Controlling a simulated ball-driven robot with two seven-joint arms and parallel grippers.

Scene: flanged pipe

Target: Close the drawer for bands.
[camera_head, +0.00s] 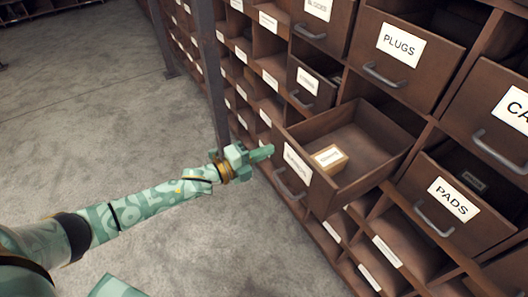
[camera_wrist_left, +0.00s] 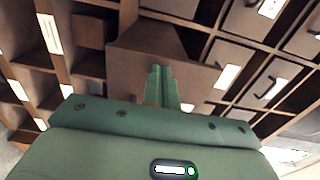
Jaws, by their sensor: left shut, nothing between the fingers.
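A brown wooden drawer (camera_head: 350,186) is pulled well out of the cabinet in the head view. Its front has a grey handle and a white label (camera_head: 297,163) whose word is too small and slanted to read, so I cannot tell whether it says bands. A small tan box (camera_head: 330,158) with a pale label lies inside. My left gripper (camera_head: 265,152) is shut and empty, its fingertips just left of this drawer's front; contact cannot be told. In the left wrist view the shut fingers (camera_wrist_left: 162,88) point at a brown wooden surface (camera_wrist_left: 140,65). My right gripper is not in view.
Drawers marked PLUGS (camera_head: 399,46) and PADS (camera_head: 452,202) also stand partly out, with a smaller one (camera_head: 304,85) above left. A dark upright post (camera_head: 208,75) stands left of the open drawer. The grey floor (camera_head: 90,120) at left is clear.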

